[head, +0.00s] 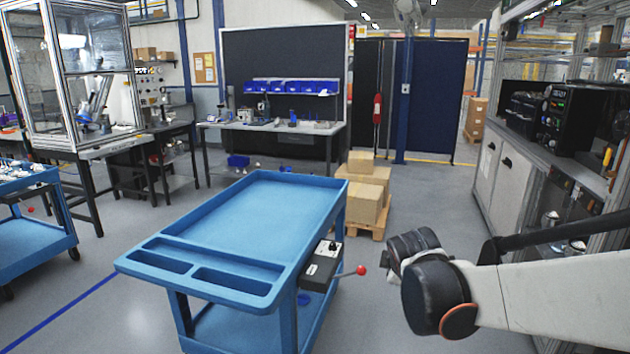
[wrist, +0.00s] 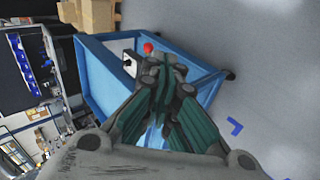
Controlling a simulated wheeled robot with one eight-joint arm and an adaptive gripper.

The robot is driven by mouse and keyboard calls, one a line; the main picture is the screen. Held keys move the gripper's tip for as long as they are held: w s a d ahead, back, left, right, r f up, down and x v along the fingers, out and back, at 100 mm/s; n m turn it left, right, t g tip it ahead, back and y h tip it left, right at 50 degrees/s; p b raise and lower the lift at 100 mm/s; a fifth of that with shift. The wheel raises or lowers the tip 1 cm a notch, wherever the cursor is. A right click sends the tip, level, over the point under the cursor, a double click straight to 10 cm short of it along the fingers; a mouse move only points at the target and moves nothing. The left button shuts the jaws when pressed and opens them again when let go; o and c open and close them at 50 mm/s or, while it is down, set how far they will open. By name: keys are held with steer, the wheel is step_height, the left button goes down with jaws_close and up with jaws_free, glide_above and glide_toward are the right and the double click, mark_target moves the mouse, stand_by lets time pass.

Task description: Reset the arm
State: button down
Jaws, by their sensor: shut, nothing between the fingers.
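My gripper (wrist: 165,78) shows in the wrist view with its dark, green-lined fingers drawn together and nothing between them. It appears in front of the blue cart, which lies beyond it in that view. In the head view my arm reaches in from the right edge, its dark wrist end right of the blue cart (head: 258,218). The fingers cannot be made out clearly there.
The cart's top tray is empty. A black control box (head: 322,266) with a red-knobbed lever (head: 361,270) is on its right side. Boxes (head: 366,200) stand on a pallet behind. A workbench with equipment (head: 540,118) lines the right. Floor between is open.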

steer(key=s+m+g+y, duration=0.2)
steer(key=s+m, duration=1.2)
steer(key=s, duration=1.3)
steer(key=shift+s+d+r, duration=0.3)
steer(key=shift+s+r, duration=0.1)
